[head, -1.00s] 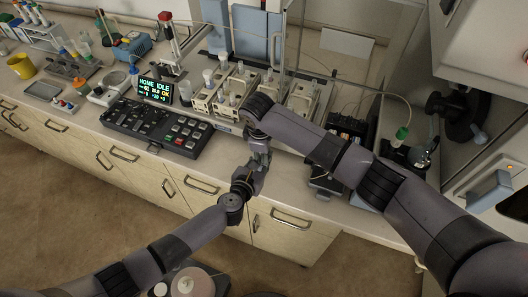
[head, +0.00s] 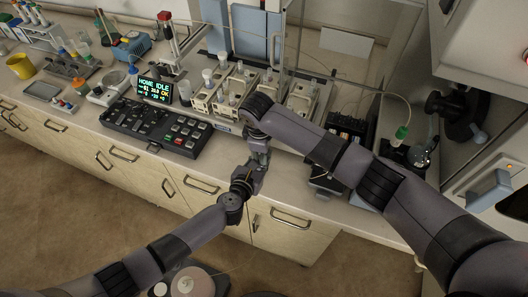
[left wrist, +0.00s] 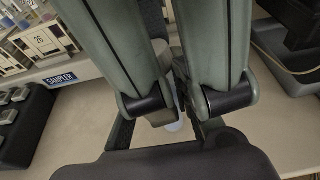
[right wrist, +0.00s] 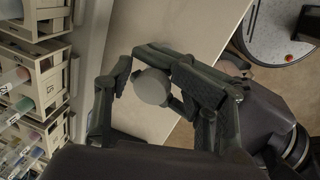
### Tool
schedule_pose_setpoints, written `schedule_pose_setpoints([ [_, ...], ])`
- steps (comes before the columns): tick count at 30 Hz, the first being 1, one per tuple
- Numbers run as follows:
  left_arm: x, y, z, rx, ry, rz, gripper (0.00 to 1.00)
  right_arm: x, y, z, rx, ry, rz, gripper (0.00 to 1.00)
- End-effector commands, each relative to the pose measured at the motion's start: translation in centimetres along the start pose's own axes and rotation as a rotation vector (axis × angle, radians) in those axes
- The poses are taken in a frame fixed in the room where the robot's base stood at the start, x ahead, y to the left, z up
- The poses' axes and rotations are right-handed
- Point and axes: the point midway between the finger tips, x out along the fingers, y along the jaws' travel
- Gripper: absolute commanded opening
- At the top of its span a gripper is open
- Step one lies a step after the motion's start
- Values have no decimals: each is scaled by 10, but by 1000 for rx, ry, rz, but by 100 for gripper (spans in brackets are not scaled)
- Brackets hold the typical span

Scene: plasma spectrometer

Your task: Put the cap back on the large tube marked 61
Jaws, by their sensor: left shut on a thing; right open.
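In the right wrist view a round white cap (right wrist: 152,87) shows from above, between the spread fingers of my right gripper (right wrist: 150,80). My right gripper is open around it. My left gripper (head: 259,148) is in front of the bench, just below the right hand, and is shut on a tube. In the left wrist view a pale, translucent part of the tube (left wrist: 175,122) shows between the fingers of my left gripper (left wrist: 178,108). The rest of the tube is hidden by the fingers, and its number cannot be read. Whether the cap is seated on it cannot be told.
Pale sampler racks (head: 232,88) with tubes stand on the bench behind the hands. A black control panel (head: 155,127) and a lit display (head: 156,90) are to the left. A bottle with a green cap (head: 401,133) is to the right. Bare bench top lies near the front edge.

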Motion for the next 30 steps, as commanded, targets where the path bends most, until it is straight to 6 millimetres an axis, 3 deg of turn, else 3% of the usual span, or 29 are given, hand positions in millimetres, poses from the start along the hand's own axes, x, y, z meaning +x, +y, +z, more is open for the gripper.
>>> schedule_pose_setpoints([
  [4, 0, -1, 1, -1, -2, -2, 0, -5, 0, -1, -1, 3, 0, 50],
  [12, 0, -1, 1, 0, -1, -1, 0, -37, 0, -1, -1, 2, 0, 50],
  [21, 0, -1, 0, 0, 0, -1, 0, -40, 0, 0, 0, 1, 1, 50],
  [30, 0, 0, 0, 0, 0, -1, 0, -40, 0, 0, 0, 1, 1, 31],
])
